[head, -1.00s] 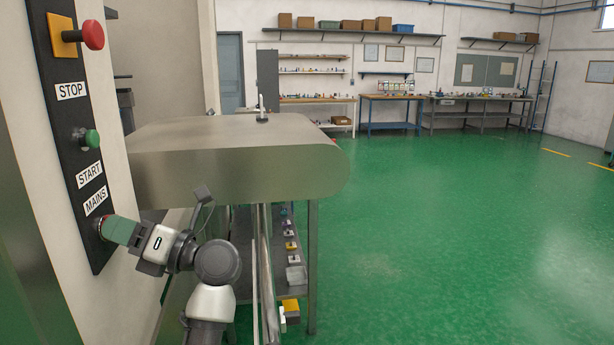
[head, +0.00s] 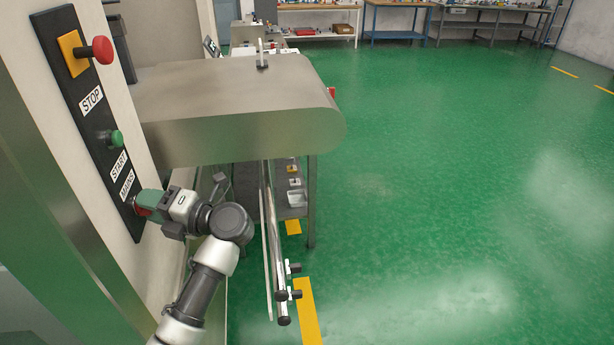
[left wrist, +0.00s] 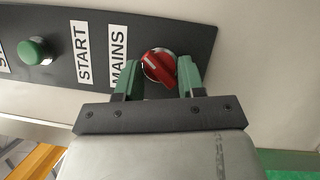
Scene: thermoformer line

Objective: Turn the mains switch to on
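The mains switch (left wrist: 158,66) is a red rotary knob on a black panel (left wrist: 190,36), beside the MAINS label. In the left wrist view its pointer ridge sits tilted, neither along nor square to the panel. My left gripper (left wrist: 160,78) has its two green fingers on either side of the knob, and it looks open around it. I cannot tell whether a finger touches it. In the head view my left gripper (head: 147,203) is at the panel's lower end, and a bit of the red knob (head: 141,211) shows beside it. My right gripper is out of view.
Above the switch are a green START button (head: 116,138) and a red STOP button (head: 101,50) on a yellow plate. Green floor lies open to the right.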

